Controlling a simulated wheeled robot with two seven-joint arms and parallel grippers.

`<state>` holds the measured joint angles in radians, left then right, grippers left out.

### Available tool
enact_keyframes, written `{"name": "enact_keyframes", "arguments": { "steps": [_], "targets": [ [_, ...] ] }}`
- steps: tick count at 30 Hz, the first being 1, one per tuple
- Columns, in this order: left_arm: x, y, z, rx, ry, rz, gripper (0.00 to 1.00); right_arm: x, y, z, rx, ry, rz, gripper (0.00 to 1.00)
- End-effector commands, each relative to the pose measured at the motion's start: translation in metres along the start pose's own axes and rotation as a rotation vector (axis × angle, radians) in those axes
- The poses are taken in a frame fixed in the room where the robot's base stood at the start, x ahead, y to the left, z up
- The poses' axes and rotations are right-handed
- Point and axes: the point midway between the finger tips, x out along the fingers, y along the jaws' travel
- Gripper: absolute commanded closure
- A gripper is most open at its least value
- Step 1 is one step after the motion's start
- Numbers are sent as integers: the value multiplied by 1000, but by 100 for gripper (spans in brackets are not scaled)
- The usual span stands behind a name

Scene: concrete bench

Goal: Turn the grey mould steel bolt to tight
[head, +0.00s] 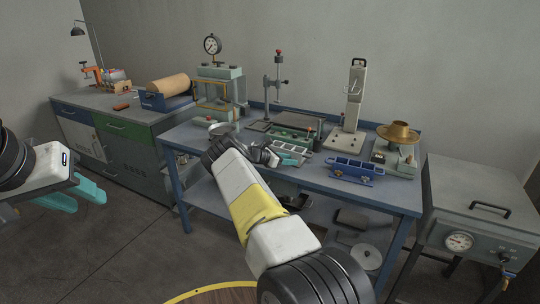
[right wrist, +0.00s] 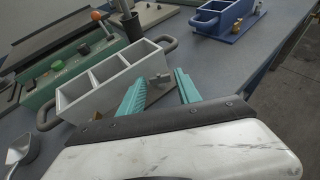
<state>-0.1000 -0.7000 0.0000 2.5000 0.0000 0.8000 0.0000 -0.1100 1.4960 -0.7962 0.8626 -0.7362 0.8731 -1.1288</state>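The grey mould (right wrist: 112,75) is a pale box with three open compartments and an end handle, on the bench top in the right wrist view. In the head view the grey mould (head: 299,144) is partly hidden by my right arm. A small steel bolt (right wrist: 161,78) shows at the mould's near side. My right gripper (right wrist: 160,76) has its two teal fingers apart, one on each side of the bolt; I cannot tell whether they touch it. In the head view it is the right gripper (head: 288,156). My left gripper (head: 90,196) is open and empty, away from the bench.
A blue mould (head: 355,170) with brass bolts stands to the right; it also shows in the right wrist view (right wrist: 222,16). A green device (right wrist: 60,72) with knobs lies behind the grey mould. A metal scoop (right wrist: 20,150) is at lower left. Bare bench top lies between the moulds.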

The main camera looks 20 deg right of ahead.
Motion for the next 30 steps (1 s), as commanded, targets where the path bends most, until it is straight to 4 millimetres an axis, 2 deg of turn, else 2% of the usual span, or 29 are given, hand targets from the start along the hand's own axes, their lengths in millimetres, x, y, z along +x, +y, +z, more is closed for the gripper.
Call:
{"name": "enact_keyframes", "arguments": {
  "steps": [4, 12, 15, 19, 26, 30],
  "targets": [
    [0, 0, 0, 0, 0, 0, 64, -13, 1, 0, 0, 0, 2, 60],
    [0, 0, 0, 0, 0, 0, 64, -58, 1, 0, 0, 0, 2, 60],
    [0, 0, 0, 0, 0, 0, 64, -70, 1, 0, -1, 0, 1, 60],
    [0, 0, 0, 0, 0, 0, 64, -77, 0, 0, -1, 0, 0, 60],
    [0, 0, 0, 0, 0, 0, 64, -78, 0, 0, 0, 0, 0, 60],
    [0, 0, 0, 0, 0, 0, 64, -81, -1, 2, 2, 8, -1, 84]
  ]
}}
